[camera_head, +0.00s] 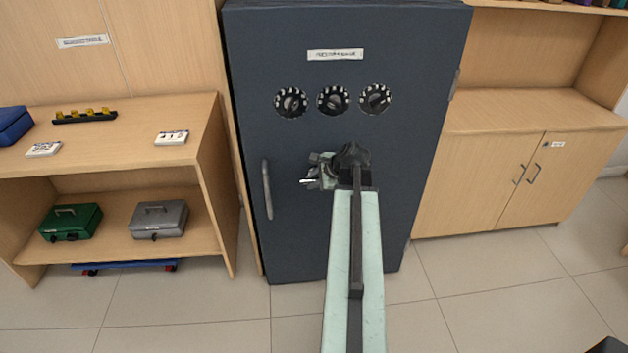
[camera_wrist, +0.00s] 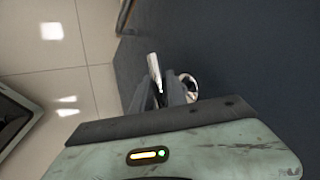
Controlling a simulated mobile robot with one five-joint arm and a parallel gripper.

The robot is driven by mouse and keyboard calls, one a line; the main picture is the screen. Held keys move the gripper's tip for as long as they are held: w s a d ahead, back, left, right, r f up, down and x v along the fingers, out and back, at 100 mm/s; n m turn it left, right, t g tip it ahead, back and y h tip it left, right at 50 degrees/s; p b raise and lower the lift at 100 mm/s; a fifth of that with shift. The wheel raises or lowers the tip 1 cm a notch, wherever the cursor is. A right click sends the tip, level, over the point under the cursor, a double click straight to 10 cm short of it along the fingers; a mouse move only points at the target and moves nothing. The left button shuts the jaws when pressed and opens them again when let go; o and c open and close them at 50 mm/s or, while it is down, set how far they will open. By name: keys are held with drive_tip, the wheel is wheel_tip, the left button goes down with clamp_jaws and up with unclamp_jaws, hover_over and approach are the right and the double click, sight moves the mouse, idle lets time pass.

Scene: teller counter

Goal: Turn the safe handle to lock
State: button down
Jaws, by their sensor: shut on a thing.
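The dark blue-grey safe (camera_head: 300,130) stands upright with its door shut against the frame as far as I can see. My gripper (camera_head: 318,171) is at the middle of the door, below the dials. In the wrist view my gripper (camera_wrist: 161,98) has its jaws shut on the silver safe handle (camera_wrist: 154,69). The lever of the handle (camera_head: 309,180) shows at the left of the jaws in the head view. The jaws and wrist hide most of the handle's hub, of which a round metal part (camera_wrist: 188,83) shows in the wrist view.
Three black dials (camera_head: 333,100) sit above the handle, under a label (camera_head: 335,54). A vertical pull bar (camera_head: 267,190) is on the door's left. A wooden shelf with a green cash box (camera_head: 71,222) and a grey one (camera_head: 158,219) stands left. A wooden cabinet (camera_head: 490,185) stands right.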

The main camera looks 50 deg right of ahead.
drive_tip(key=c, duration=1.3)
unclamp_jaws()
drive_tip(key=shift+s+r+p, duration=0.2)
drive_tip(key=shift+r+p, duration=0.1)
drive_tip(key=shift+p, duration=0.05)
drive_tip(key=p+v, duration=0.5)
drive_tip(key=v, duration=0.2)
